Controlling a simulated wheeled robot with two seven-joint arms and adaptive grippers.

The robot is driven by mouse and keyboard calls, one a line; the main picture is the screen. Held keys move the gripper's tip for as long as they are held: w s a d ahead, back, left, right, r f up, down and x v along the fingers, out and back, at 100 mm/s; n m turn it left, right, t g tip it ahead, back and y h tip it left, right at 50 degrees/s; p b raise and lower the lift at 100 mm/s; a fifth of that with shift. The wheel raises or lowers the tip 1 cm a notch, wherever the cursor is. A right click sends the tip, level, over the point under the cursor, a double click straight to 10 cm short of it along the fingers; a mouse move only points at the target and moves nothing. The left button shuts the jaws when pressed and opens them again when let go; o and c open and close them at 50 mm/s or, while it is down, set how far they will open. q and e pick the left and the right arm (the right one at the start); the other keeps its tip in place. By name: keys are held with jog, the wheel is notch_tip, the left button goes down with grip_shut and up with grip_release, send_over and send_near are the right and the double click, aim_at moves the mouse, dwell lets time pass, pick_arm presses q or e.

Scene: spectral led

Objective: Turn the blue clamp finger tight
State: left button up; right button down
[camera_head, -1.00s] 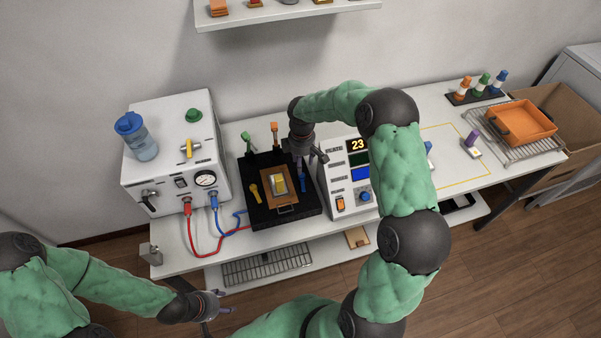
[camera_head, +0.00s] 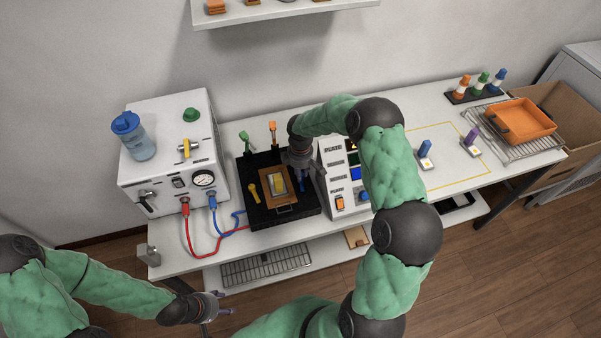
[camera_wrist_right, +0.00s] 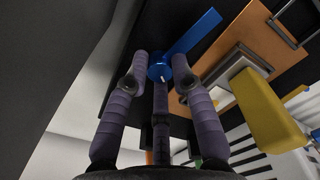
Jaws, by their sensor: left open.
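The blue clamp (camera_head: 302,184) is at the right edge of the black plate (camera_head: 262,214). In the right wrist view, its round blue head (camera_wrist_right: 160,67) lies between my fingertips, with its blue bar (camera_wrist_right: 193,33) pointing up and right. My right gripper (camera_head: 303,168) is over the clamp; it also shows in the wrist view (camera_wrist_right: 160,66), fingers spread around the head, a third finger below it. Contact cannot be told. My left gripper (camera_head: 220,302) is open and empty, in front of the bench at lower left.
An orange board with a yellow block (camera_head: 278,184) is left of the clamp. The white instrument box (camera_head: 337,186) stands close on the right. Red and blue cables (camera_head: 204,248) run at the left.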

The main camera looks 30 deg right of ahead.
dwell(0.4)
jog(key=m+b, duration=0.2)
jog(key=m, duration=0.2)
jog(key=shift+f+m, duration=0.1)
jog(key=shift+m, duration=0.3)
jog(key=m+b, duration=0.1)
jog(key=m, duration=0.4)
jog(key=shift+b, duration=0.3)
jog(key=m+b, duration=0.1)
jog(key=m, duration=0.4)
jog(key=shift+m+b, duration=0.3)
jog(key=shift+m, duration=0.1)
jog(key=m+b, duration=0.1)
jog(key=m, duration=0.3)
jog(key=shift+m, duration=0.3)
jog(key=c, duration=1.1)
grip_release()
jog(key=shift+o, duration=0.2)
